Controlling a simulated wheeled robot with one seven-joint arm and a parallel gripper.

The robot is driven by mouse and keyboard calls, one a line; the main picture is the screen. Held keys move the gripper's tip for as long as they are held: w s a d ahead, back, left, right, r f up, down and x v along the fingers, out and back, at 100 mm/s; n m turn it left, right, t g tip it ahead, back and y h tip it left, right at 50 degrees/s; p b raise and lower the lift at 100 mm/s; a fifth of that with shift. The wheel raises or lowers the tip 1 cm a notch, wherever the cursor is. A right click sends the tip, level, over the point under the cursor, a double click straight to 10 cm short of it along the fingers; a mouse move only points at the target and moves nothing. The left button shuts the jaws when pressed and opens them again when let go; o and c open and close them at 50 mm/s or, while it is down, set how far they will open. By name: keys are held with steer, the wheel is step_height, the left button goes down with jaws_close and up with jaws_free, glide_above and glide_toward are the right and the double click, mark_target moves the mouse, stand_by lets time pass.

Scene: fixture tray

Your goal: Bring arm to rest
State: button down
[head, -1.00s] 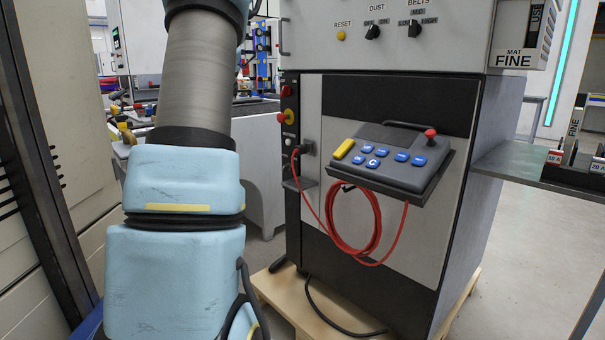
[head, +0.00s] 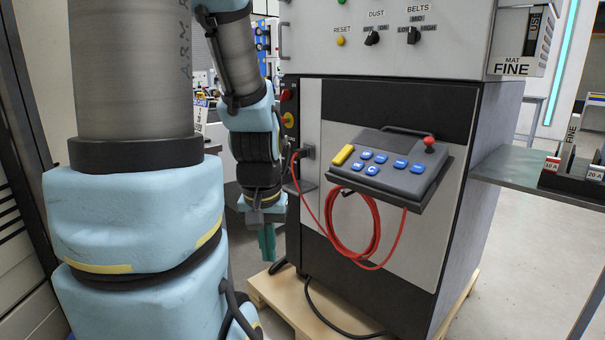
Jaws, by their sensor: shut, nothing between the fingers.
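My arm fills the left of the head view, with light blue padded covers and grey sleeves. Its outer part hangs down to the left of the grey machine cabinet (head: 455,200). My gripper (head: 267,243) is at its lower end, with green fingers pointing down, shut and empty. It hangs in front of the cabinet's left side, apart from the control box. The grey control box (head: 392,165) with blue keys, a yellow key and a red knob sits on a sloped shelf on the cabinet front.
A red cable (head: 377,232) hangs in loops below the control box. The cabinet stands on a wooden pallet (head: 285,295). A grey side shelf (head: 520,172) at right holds a dark rack with labelled slots (head: 570,178). Open floor shows at the lower right.

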step_height(320, 180, up, 12)
steer(key=p, duration=1.1)
steer(key=shift+r, duration=0.25)
stand_by(0.9)
